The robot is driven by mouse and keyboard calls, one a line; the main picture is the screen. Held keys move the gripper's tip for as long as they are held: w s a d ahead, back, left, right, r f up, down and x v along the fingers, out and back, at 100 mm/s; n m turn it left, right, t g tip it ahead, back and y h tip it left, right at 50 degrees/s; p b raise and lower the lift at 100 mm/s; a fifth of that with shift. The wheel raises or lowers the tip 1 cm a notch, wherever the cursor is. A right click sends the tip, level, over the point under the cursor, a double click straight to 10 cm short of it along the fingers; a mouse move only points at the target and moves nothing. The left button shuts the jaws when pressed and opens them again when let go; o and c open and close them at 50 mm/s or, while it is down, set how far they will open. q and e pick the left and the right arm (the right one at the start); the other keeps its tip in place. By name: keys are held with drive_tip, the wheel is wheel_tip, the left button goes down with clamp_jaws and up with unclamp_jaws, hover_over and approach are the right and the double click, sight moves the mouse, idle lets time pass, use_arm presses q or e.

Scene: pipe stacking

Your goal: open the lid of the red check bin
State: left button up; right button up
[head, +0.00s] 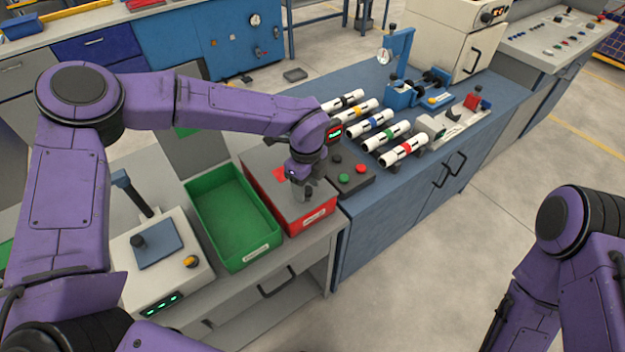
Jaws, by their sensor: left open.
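The red check bin (318,219) stands on the grey bench, just right of the green bin. Its grey lid (262,165) lies flat over the top, closed, with a red patch on it. My left gripper (303,192) points down over the right front part of the lid, with its jaws open. The gripper hides part of the lid, and I cannot tell whether it touches it. My right arm (575,250) is at the lower right; its gripper does not show.
An empty green bin (238,215) stands left of the red bin. A button box (352,182) with red and green buttons sits close on its right. Several banded white pipes (403,149) lie on the blue bench. A device with a yellow knob (160,255) stands at left.

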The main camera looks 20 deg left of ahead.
use_arm(q)
drive_tip(key=shift+w+a+f, duration=0.1)
drive_tip(key=shift+a, duration=0.2)
drive_tip(key=shift+w+d+r, duration=0.15)
drive_tip(key=shift+d+r, duration=0.05)
drive_tip(key=shift+r, duration=0.15)
wheel_tip(320, 180, up, 10)
drive_tip(key=b, duration=0.2)
drive_tip(key=shift+a+b, duration=0.15)
drive_tip(key=shift+b, duration=0.2)
use_arm(e)
wheel_tip(320, 180, down, 3)
drive_tip(key=shift+a+r, duration=0.15)
use_arm(q)
drive_tip(key=shift+a+f, duration=0.1)
use_arm(e)
drive_tip(key=shift+s, duration=0.1)
